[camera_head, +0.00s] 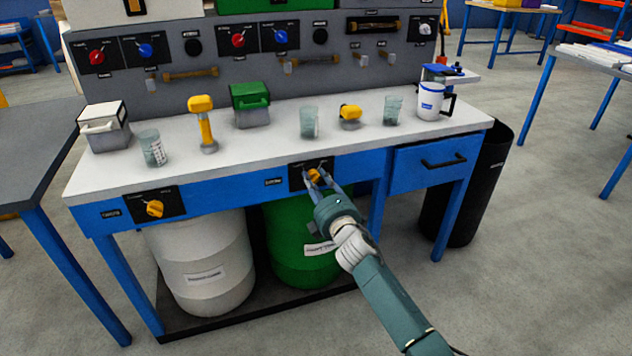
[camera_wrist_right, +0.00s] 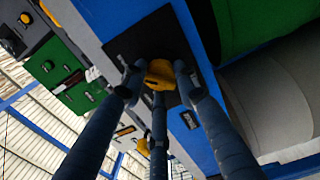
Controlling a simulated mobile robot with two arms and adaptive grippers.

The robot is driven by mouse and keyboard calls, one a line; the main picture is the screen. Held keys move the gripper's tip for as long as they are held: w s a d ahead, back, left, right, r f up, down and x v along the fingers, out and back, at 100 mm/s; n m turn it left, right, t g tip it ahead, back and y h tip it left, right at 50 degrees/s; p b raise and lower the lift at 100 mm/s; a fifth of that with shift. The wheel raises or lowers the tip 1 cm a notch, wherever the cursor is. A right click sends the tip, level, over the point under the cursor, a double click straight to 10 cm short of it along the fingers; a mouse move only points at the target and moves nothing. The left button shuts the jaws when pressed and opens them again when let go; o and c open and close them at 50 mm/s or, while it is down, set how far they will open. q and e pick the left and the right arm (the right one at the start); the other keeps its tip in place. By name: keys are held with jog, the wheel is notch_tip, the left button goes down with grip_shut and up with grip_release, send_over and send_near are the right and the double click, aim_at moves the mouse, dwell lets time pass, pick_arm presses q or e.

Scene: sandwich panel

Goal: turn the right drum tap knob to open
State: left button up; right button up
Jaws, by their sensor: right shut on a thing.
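The right drum tap knob (camera_head: 314,175) is yellow and sits on a black plate on the blue front of the bench, above the green drum (camera_head: 290,235). My right gripper (camera_head: 324,183) reaches it from the front, with its fingers around the knob. In the right wrist view the knob (camera_wrist_right: 160,78) sits between the fingertips of my right gripper (camera_wrist_right: 158,85), in front of the black plate (camera_wrist_right: 125,48). The fingers are closed on it. The left drum tap knob (camera_head: 155,208) is also yellow, on its own black plate above the white drum (camera_head: 205,265). My left gripper is not in view.
The bench top (camera_head: 270,135) carries a white box (camera_head: 104,130), a green box (camera_head: 250,105), several glass beakers and a white jug (camera_head: 431,100). A drawer with a black handle (camera_head: 443,162) is right of the knob. A black bin (camera_head: 480,185) stands at the bench's right end.

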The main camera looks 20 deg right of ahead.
jog(key=shift+f, duration=0.1)
jog(key=o, duration=1.2)
jog(key=shift+c, duration=0.2)
jog(key=shift+s, duration=0.15)
jog(key=s, duration=1.1)
jog(key=shift+s+d, duration=0.2)
jog(key=shift+s, duration=0.2)
